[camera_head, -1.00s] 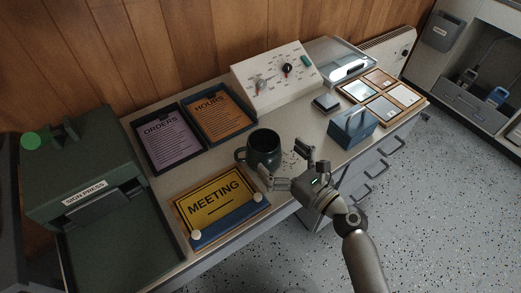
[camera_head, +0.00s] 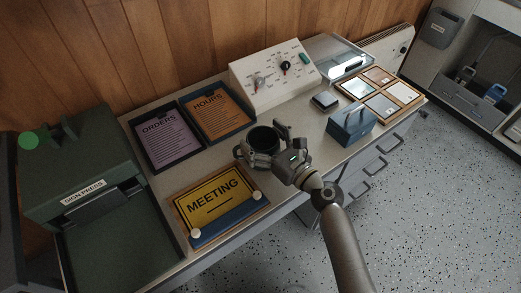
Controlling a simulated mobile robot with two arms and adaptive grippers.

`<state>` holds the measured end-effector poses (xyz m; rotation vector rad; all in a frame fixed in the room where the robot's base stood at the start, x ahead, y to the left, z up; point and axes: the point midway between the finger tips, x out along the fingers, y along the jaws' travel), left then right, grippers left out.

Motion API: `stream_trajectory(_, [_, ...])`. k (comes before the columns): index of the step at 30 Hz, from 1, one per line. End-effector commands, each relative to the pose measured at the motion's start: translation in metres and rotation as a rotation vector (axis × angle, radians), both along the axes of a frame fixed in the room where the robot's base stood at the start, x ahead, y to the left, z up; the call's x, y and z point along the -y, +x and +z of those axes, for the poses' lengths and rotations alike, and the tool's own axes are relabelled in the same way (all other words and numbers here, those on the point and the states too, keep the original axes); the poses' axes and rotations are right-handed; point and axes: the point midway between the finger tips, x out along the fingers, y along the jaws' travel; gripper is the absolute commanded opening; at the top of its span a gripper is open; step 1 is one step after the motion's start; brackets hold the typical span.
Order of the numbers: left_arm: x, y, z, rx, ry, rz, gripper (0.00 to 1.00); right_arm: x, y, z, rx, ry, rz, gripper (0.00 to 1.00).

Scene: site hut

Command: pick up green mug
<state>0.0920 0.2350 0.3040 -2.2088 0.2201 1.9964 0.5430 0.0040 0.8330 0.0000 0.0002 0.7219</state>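The dark green mug (camera_head: 263,138) stands upright on the counter, between the sign trays and the yellow MEETING sign. My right gripper (camera_head: 264,143) is at the mug, with one finger on its left front side and the other on its right. The fingers are spread around the mug, and I see no clear grip on it. The gripper hides the mug's lower front and part of its handle side. My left gripper is not in view.
The MEETING sign (camera_head: 212,199) lies close in front of the mug. The ORDERS tray (camera_head: 140,152) and HOURS tray (camera_head: 193,108) are behind it to the left. A blue box (camera_head: 351,127) stands to the right. A white control box (camera_head: 243,86) is behind.

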Motion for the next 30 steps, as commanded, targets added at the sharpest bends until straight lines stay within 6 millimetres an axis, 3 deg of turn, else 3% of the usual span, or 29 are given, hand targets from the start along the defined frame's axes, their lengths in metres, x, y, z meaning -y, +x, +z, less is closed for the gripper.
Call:
stream_trajectory(1, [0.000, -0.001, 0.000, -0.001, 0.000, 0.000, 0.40, 0.000, 0.000, 0.000, 0.001, -0.001, -0.001, 0.73])
stream_trajectory(11, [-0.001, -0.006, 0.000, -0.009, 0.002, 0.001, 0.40, 0.000, 0.000, 0.001, 0.002, 0.001, -0.001, 0.32])
stream_trajectory(22, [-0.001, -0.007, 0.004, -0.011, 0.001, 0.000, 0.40, 0.000, 0.000, 0.009, 0.002, 0.002, -0.001, 0.32])
stream_trajectory(28, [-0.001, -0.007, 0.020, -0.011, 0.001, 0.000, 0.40, 0.000, 0.000, 0.040, 0.005, 0.002, 0.000, 0.32])
stream_trajectory(30, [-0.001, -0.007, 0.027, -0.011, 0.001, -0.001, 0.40, -0.003, -0.012, 0.052, 0.004, 0.003, 0.000, 0.32])
